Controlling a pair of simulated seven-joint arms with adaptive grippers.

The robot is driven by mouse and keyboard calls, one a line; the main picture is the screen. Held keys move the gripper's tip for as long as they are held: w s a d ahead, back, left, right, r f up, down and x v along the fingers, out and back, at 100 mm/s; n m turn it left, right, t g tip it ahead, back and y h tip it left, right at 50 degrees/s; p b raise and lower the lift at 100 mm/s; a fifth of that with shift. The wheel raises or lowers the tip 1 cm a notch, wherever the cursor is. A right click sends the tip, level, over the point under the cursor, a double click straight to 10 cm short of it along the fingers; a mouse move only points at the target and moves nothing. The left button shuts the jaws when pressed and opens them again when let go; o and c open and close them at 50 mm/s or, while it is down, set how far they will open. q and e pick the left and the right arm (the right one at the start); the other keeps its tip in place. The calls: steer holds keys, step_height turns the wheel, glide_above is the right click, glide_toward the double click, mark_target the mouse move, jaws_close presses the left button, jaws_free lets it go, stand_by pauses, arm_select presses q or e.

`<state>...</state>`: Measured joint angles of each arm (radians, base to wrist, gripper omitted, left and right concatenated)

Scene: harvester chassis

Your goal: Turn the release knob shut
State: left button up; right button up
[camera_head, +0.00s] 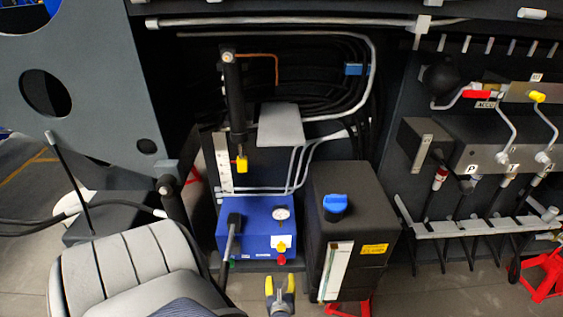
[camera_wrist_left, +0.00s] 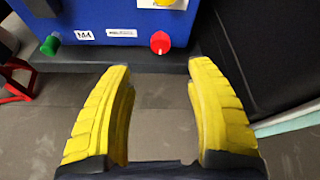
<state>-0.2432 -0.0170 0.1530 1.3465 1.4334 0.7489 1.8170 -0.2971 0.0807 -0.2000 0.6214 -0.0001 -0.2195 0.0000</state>
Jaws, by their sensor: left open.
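Below the gauge is a yellow part, and under that a red knob (camera_head: 282,260), which also shows in the left wrist view (camera_wrist_left: 160,42). A green knob (camera_wrist_left: 50,44) sits at the left of the same lower face. I cannot tell from labels which knob is the release knob. My left gripper (camera_head: 280,282) is open and empty, in front of and below the red knob. Its yellow fingers (camera_wrist_left: 160,78) straddle bare floor, apart from the knob. My right gripper is out of view.
A black tank (camera_head: 355,205) with a blue cap (camera_head: 335,203) stands close right of the pump box. A black lever (camera_head: 232,235) rises at the box's left front. The grey seat (camera_head: 125,265) fills the lower left. A dark ledge (camera_wrist_left: 130,63) runs under the box.

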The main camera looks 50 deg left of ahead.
mark_target(281, 262)
arm_select(q)
steer(key=x, duration=1.3)
steer(key=shift+w+a+f, duration=0.15)
steer(key=shift+w+a, duration=0.05)
jaws_close()
